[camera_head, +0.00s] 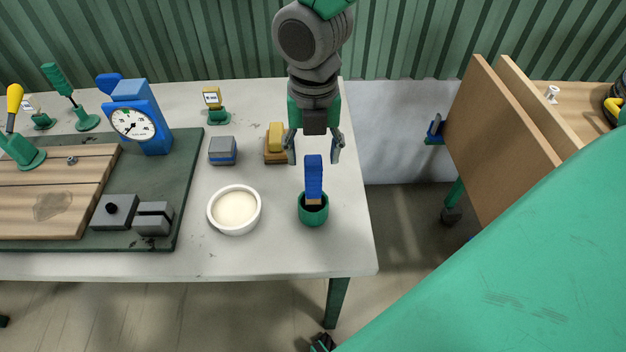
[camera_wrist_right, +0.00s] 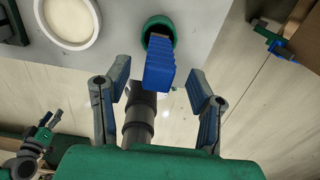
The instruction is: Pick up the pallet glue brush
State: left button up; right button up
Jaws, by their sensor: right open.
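The pallet glue brush (camera_head: 314,175) stands upright, handle up, in a green cup (camera_head: 313,213) near the table's right edge. Its handle is blue with a tan part at the cup's mouth; its lower end is hidden in the cup. My right gripper (camera_head: 315,160) is open and empty, fingers pointing down, on either side of the upper handle in the picture. In the right wrist view the blue handle (camera_wrist_right: 160,68) shows between the two fingers (camera_wrist_right: 160,70), with gaps on both sides. A grey-green part with blue tips (camera_wrist_right: 38,135) at lower left may be my left gripper; its state is unclear.
A white bowl (camera_head: 235,210) of pale glue stands left of the cup. A grey-blue block (camera_head: 222,151) and a yellow-topped block (camera_head: 276,137) lie behind. A blue dial scale (camera_head: 143,120) and green board (camera_head: 188,190) stand left. Brown panels (camera_head: 495,150) stand right, off the table.

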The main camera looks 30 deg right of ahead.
aim_at(313, 177)
jog(key=f, duration=0.6)
jog(key=shift+s+a+b, duration=0.2)
jog(key=shift+a+b, duration=0.15)
jog(key=shift+a, duration=0.05)
jog(key=shift+d+r, duration=0.1)
jog(key=shift+d, duration=0.1)
jog(key=shift+s+d, duration=0.1)
jog(key=c, duration=0.3)
grip_shut()
